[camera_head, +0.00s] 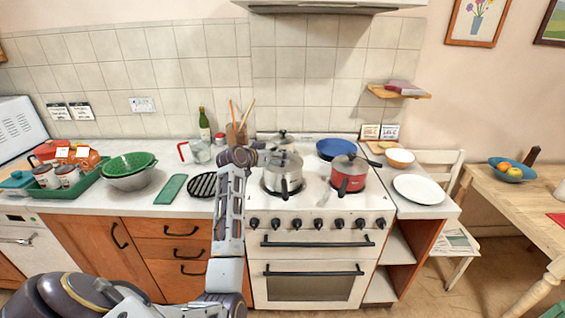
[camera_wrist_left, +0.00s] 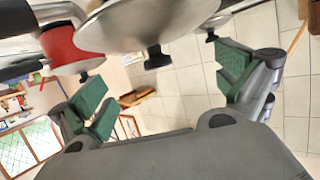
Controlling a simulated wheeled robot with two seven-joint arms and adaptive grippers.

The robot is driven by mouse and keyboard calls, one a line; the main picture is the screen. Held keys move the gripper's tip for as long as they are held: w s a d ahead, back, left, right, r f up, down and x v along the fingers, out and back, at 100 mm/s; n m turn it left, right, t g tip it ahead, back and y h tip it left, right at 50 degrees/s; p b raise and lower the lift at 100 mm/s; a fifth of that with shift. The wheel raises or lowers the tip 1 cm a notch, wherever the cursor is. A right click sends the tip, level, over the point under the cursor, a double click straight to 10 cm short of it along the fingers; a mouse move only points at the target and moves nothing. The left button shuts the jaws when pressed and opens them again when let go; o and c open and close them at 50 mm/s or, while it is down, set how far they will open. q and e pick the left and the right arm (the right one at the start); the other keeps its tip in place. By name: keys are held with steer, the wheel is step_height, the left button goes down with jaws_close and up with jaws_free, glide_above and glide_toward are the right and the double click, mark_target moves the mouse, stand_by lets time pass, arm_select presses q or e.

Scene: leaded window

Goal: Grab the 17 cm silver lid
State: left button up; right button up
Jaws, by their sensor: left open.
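The silver lid (camera_head: 287,159) sits on a silver pot (camera_head: 284,180) on the front left of the stove. In the left wrist view the silver lid (camera_wrist_left: 135,22) shows large at the top, upside down, with its black knob (camera_wrist_left: 157,57). My left gripper (camera_head: 264,157) is beside the lid, on its left in the head view, and partly overlaps its edge. Its green fingertips (camera_wrist_left: 165,88) are wide apart and empty. The knob appears between them in the wrist picture; I cannot tell the exact distance. My right gripper is not in view.
A red pot (camera_head: 348,182) with a lid stands close right of the silver pot. A blue pan (camera_head: 334,149) is behind it. Another lidded item (camera_head: 283,138) is at the back of the stove. A utensil holder (camera_head: 236,134) stands behind my left gripper. A white plate (camera_head: 419,189) is at right.

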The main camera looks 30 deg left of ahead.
arm_select(q)
steer(key=shift+w, duration=0.2)
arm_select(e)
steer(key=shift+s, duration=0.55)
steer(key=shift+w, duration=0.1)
